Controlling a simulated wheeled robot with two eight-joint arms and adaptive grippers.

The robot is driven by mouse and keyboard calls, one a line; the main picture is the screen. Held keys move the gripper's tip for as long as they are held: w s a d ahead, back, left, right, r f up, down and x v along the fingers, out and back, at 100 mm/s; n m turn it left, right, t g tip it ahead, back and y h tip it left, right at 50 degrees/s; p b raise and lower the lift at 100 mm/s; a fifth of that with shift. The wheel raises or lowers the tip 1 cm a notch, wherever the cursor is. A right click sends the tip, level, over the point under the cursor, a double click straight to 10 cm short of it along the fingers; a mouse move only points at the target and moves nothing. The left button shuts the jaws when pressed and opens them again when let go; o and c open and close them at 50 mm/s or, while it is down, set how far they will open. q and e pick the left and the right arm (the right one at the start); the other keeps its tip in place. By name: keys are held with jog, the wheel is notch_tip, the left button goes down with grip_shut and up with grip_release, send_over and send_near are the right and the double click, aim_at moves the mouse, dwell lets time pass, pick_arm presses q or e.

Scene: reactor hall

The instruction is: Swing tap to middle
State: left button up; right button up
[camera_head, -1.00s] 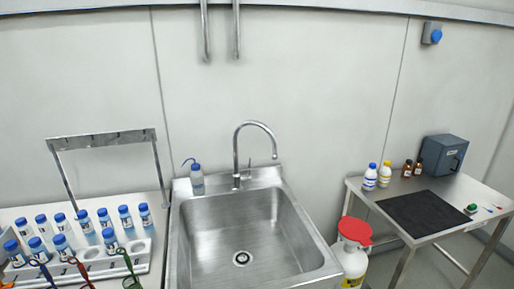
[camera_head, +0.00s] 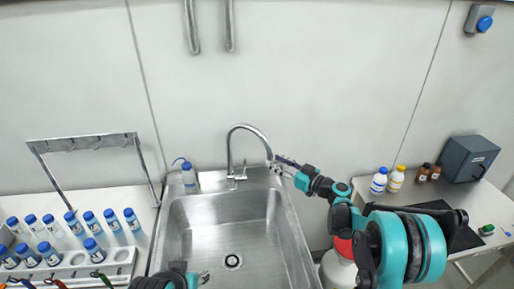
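The chrome tap (camera_head: 232,150) stands at the back rim of the steel sink (camera_head: 185,222). Its curved spout arches to the right, with the outlet end over the right back part of the basin. My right gripper (camera_head: 280,163) reaches in from the right, its fingertips close beside the spout's outlet end. Its two fingers look apart; whether they touch the spout is hard to tell. My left gripper (camera_head: 203,277) shows only in part at the bottom edge, over the front of the sink; its finger opening is not clear.
A blue-capped wash bottle (camera_head: 189,180) stands left of the tap. A rack (camera_head: 70,270) with several blue-capped tubes is at left. A white canister (camera_head: 338,270) stands right of the sink, below my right arm. A side table (camera_head: 497,213) holds bottles and a grey box (camera_head: 470,158).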

jog(key=b+x, duration=0.1)
jog(key=x, duration=0.6)
jog(key=shift+w+a, duration=0.2)
jog(key=shift+w, duration=0.1)
grip_shut()
